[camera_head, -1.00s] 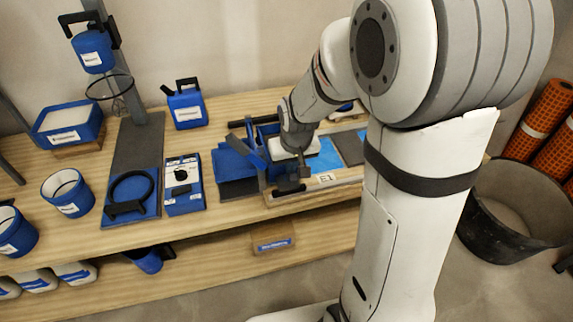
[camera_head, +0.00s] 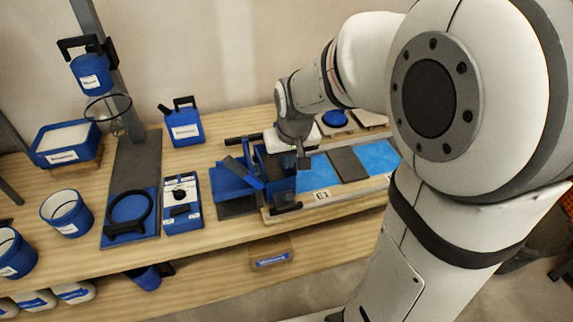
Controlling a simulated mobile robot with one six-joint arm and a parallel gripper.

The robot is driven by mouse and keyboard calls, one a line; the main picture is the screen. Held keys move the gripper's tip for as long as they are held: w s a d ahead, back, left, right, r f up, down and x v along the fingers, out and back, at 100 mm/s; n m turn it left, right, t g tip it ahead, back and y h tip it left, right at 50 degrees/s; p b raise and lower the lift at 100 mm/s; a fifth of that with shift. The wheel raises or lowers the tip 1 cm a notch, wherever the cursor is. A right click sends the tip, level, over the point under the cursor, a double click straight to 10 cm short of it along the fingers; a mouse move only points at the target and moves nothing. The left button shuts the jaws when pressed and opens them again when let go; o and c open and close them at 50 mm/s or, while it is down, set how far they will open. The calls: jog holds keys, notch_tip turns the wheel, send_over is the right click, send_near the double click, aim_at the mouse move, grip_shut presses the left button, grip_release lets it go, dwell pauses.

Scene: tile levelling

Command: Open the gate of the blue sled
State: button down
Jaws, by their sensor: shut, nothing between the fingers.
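The blue sled (camera_head: 281,184) stands on the workbench at the left end of a tiled strip. It is a blue box with a slanted blue plate (camera_head: 243,172) on its left side, a black bar at its back and a black piece (camera_head: 286,208) low at its front. I cannot tell which part is the gate, or whether it is open. My gripper (camera_head: 304,163) points down above the right side of the sled. It is shut and holds nothing. It looks apart from the sled. My wrist hides part of the sled's back right.
Blue and grey tiles (camera_head: 378,157) lie to the right along a wooden rail marked E1. A blue control box (camera_head: 182,205), a blue jug (camera_head: 183,124) and a dark board with a black ring (camera_head: 129,208) stand left. My arm covers the right side.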

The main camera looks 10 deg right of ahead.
jog(key=shift+s+v, duration=0.2)
jog(key=shift+v, duration=0.9)
